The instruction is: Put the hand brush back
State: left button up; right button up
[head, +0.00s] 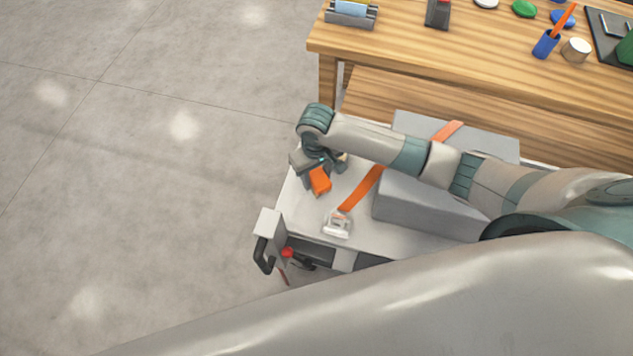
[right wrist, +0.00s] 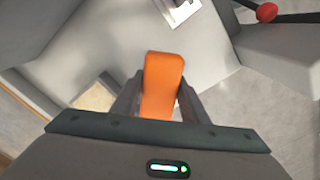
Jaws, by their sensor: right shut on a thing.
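My right gripper (head: 317,172) is over the left end of the pale pallet deck (head: 297,207), pointing down. It is shut on an orange handle, which I take to be the hand brush (head: 320,182). In the right wrist view the orange handle (right wrist: 163,85) stands between the two fingers (right wrist: 158,105). The brush's bristles are not clearly seen; a tan patch beside the left finger may be part of it. I cannot tell whether the brush touches the deck. My left gripper is not in view.
A grey box (head: 425,203) with an orange strap (head: 362,188) sits on the deck right of the gripper. A metal buckle (head: 337,224) lies nearby. A black handle (head: 263,255) and red knob (head: 288,253) are at the front-left corner. A wooden bench (head: 450,50) stands behind.

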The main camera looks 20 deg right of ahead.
aim_at(317, 174)
jog(key=shift+f, duration=0.15)
jog(key=shift+f, duration=1.95)
jog(key=o, duration=1)
jog(key=shift+f, duration=0.15)
jog(key=shift+o, duration=0.2)
notch_tip(317, 174, up, 12)
jog(key=shift+r, duration=0.2)
